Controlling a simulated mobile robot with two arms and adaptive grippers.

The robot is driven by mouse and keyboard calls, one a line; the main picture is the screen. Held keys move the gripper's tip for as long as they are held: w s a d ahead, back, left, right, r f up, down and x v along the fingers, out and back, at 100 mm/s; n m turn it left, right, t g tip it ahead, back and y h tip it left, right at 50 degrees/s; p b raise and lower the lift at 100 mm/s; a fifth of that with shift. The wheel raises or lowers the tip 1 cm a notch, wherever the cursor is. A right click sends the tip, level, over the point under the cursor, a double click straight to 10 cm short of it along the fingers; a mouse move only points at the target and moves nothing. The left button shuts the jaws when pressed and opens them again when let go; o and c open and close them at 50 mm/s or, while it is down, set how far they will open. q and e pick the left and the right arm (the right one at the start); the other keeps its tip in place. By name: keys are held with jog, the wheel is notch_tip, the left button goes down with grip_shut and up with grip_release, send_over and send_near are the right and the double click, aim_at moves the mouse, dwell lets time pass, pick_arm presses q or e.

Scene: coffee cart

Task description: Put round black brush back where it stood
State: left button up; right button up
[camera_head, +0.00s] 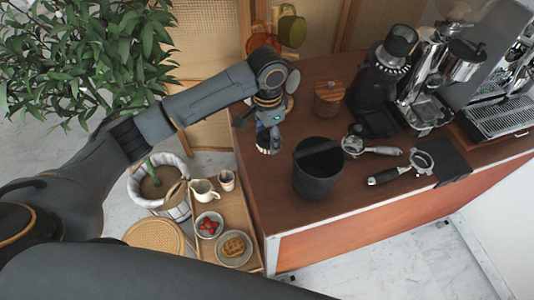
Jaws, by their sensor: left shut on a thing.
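My left gripper (268,138) comes in from the left and points down over the left part of the brown cart top (262,195). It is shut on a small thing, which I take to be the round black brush. The gripper hides most of it, and it is too small to make out its shape. I cannot tell whether it touches the cart top. My right gripper is not in view.
A black bin (318,178) stands right of the gripper, with two portafilters (408,166) beyond it. A wooden-lidded jar (328,100), black grinder (378,90) and espresso machine (500,85) stand behind. A lower tray (236,212) holds bowls and cups.

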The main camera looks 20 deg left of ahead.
pick_arm(q)
send_over(266, 161)
notch_tip(266, 161, down, 4)
jog(key=shift+w+f+p, duration=0.1)
jog(key=shift+f+p, duration=0.1)
jog(key=shift+p, duration=0.15)
jog(key=shift+f, duration=0.35)
notch_tip(266, 161, down, 2)
jog(key=shift+f+p, duration=0.1)
jog(key=shift+p, duration=0.3)
jog(key=shift+f, duration=0.55)
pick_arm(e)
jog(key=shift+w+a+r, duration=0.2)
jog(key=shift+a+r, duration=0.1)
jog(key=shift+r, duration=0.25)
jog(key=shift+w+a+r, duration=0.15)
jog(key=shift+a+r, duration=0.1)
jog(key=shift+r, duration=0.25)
pick_arm(q)
jog(key=o, duration=1)
jog(key=shift+f, duration=0.1)
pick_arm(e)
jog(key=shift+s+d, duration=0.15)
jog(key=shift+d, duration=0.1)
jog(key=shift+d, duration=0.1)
